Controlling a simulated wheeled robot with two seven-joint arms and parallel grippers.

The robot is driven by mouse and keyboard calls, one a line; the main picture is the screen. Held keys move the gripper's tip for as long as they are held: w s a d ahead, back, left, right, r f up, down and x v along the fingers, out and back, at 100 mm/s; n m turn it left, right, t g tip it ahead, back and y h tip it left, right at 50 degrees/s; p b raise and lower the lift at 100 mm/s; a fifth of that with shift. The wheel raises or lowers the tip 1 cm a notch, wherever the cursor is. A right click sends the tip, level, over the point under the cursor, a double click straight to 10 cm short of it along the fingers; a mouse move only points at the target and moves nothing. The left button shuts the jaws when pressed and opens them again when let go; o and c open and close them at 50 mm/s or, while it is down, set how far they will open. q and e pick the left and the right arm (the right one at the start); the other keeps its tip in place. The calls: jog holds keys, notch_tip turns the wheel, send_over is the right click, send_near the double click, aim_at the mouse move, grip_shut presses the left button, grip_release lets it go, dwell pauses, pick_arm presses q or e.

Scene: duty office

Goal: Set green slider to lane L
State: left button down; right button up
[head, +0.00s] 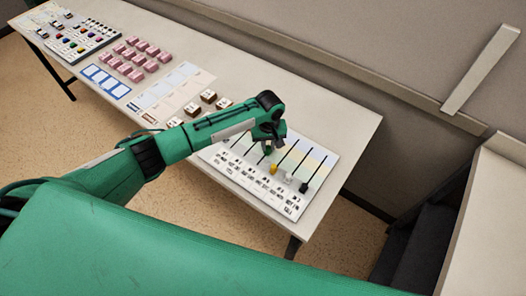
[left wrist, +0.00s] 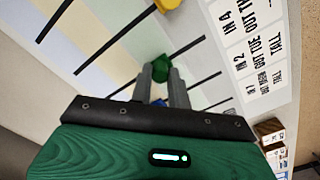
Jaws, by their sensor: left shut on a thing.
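The slider board (head: 318,165) is a white panel with several black slots over pale coloured bands. My left gripper (head: 267,146) is over its middle, pointing down, shut on the green slider. In the left wrist view the green slider (left wrist: 162,67) sits between the fingertips (left wrist: 160,76), on one of the black slots. A blue slider (left wrist: 160,103) shows partly behind the fingers. A yellow slider (head: 274,168) is beside the gripper, then a white slider (head: 289,178) and a black slider (head: 304,187). Lane labels run along the board's near edge; their letters are too small to read surely. My right gripper is out of view.
Brown-and-white blocks (head: 208,96), several pink blocks (head: 131,53), printed cards (head: 165,92) and a panel of coloured knobs (head: 80,37) lie farther along the table (head: 345,124). A grey wall (head: 330,40) stands behind the table.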

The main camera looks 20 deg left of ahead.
aim_at(268, 147)
pick_arm(q)
jog(key=shift+s, duration=0.1)
jog(key=c, duration=1.3)
grip_release()
notch_tip(268, 147, up, 14)
jog(key=b, duration=0.2)
jog(key=shift+b, duration=0.3)
jog(key=shift+f, duration=0.1)
